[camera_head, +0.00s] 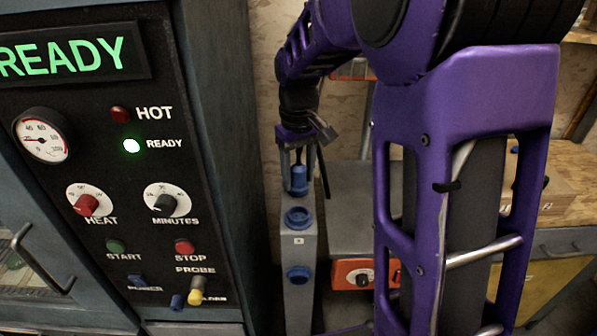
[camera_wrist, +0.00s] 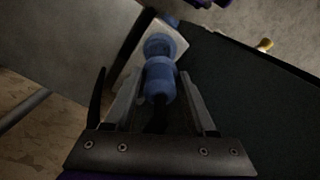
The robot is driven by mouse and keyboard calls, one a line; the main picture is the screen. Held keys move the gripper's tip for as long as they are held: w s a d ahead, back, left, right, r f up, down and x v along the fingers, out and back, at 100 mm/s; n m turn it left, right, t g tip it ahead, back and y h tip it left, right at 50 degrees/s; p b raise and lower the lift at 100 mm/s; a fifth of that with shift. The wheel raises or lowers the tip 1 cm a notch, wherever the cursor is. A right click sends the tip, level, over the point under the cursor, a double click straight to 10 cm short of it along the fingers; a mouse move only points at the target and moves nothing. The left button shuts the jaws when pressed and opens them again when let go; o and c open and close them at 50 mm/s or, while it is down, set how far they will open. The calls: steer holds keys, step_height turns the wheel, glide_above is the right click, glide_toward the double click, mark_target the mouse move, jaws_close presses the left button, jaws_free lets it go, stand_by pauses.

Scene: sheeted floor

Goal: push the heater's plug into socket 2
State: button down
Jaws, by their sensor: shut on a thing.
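My gripper (camera_head: 297,168) is shut on a blue plug (camera_head: 299,181), its body pointing down between the fingers. A black cable runs down beside it. Below it stands a narrow grey post with a blue upper socket (camera_head: 298,216) and a blue lower socket (camera_head: 298,274); a small label between them is too small to read surely. In the head view the plug is just above the upper socket. In the wrist view the plug (camera_wrist: 160,82) lines up with a blue socket (camera_wrist: 158,45) and overlaps it; I cannot tell whether they touch.
A black oven panel (camera_head: 150,215) with dials, lamps and a yellow plug (camera_head: 196,291) stands close left of the post. An orange box with a knob (camera_head: 363,278), perhaps the heater, sits low to the right, under a grey surface. My purple arm hides much of the right side.

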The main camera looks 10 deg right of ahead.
mark_target(298, 194)
steer(key=shift+f+b, duration=1.8)
steer(key=shift+f, duration=1.1)
steer(key=shift+f+b, duration=0.65)
steer(key=shift+f, duration=0.65)
steer(key=shift+c, duration=0.7)
jaws_free()
steer(key=shift+r, duration=0.15)
